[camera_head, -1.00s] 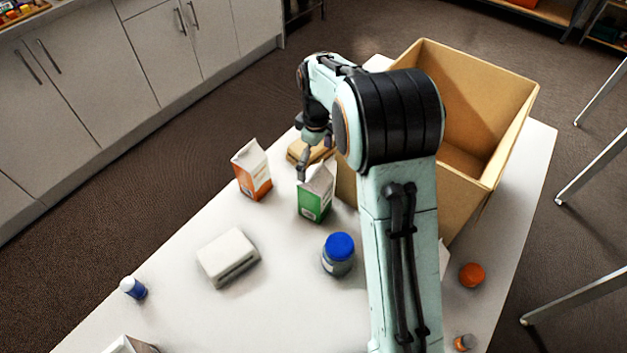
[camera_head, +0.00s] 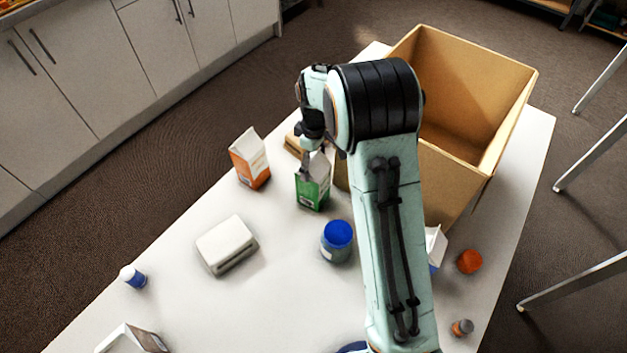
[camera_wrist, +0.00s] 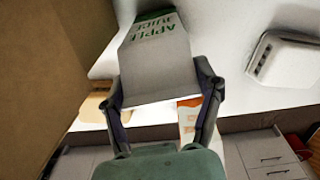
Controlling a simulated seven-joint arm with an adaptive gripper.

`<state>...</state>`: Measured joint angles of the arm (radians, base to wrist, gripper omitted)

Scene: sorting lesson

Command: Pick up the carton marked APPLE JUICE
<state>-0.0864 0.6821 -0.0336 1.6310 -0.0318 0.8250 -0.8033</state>
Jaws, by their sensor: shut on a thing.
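The carton marked APPLE JUICE (camera_head: 312,190) is green and white with a gabled top and stands on the table in the head view. In the wrist view its grey-white panel (camera_wrist: 158,70) shows the green words APPLE JUICE. My gripper (camera_head: 312,168) comes down on its top from behind. In the wrist view my gripper (camera_wrist: 165,98) has one finger on each side of the carton's top and is shut on it. The carton looks upright; whether its base touches the table I cannot tell.
An orange and white carton (camera_head: 250,160) stands just left. A blue-lidded jar (camera_head: 337,241) is in front, and a white box-like object (camera_head: 226,244) lies front left. A large open cardboard box (camera_head: 465,185) stands right. A tan object (camera_head: 292,143) lies behind the carton.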

